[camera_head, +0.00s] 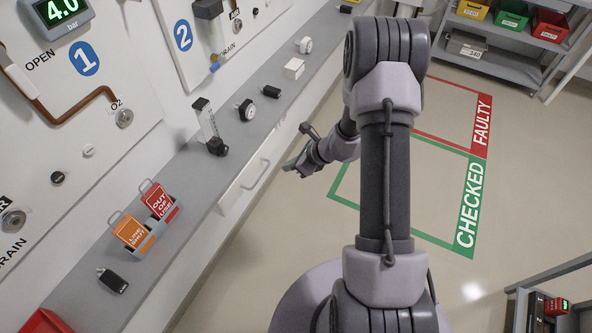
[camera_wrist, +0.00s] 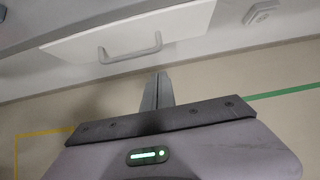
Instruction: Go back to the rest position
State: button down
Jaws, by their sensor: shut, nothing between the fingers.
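My arm rises in the middle of the head view and bends down and left. My gripper (camera_head: 291,167) hangs over the floor, just right of the shelf with the drawer. In the wrist view its fingers (camera_wrist: 159,78) are together with nothing between them. They point toward the white drawer front (camera_wrist: 130,38) and its handle, apart from it. In the head view the same drawer handle (camera_head: 258,174) lies left of the gripper.
A grey shelf (camera_head: 190,190) along the wall carries a flowmeter (camera_head: 207,125), a tag holder (camera_head: 148,240) and small black parts. A green CHECKED zone (camera_head: 468,205) and a red FAULTY zone (camera_head: 482,125) mark the floor. Bins (camera_head: 508,20) stand on a back rack. The floor between is clear.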

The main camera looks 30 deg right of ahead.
jog(key=p+v, duration=0.3)
jog(key=v, duration=0.6)
jog(key=s+a+r+n+g, duration=0.1)
jog(key=s+a+r+n, duration=0.1)
jog(key=a+r+n, duration=0.65)
jog(key=s+a+r+n, duration=0.1)
jog(key=a+r+n, duration=0.35)
jog(key=r, duration=0.75)
jog(key=s+a+r+n+h, duration=0.1)
jog(key=s+r+n, duration=0.3)
jog(key=s, duration=0.4)
jog(key=s+a+r+n+h, duration=0.1)
jog(key=s+a+r+n, duration=0.2)
jog(key=s+r+n, duration=0.2)
jog(key=s+n, duration=0.2)
jog(key=s, duration=0.2)
jog(key=shift+r+t+h+b, duration=0.2)
jog(key=shift+t+h+b, duration=0.1)
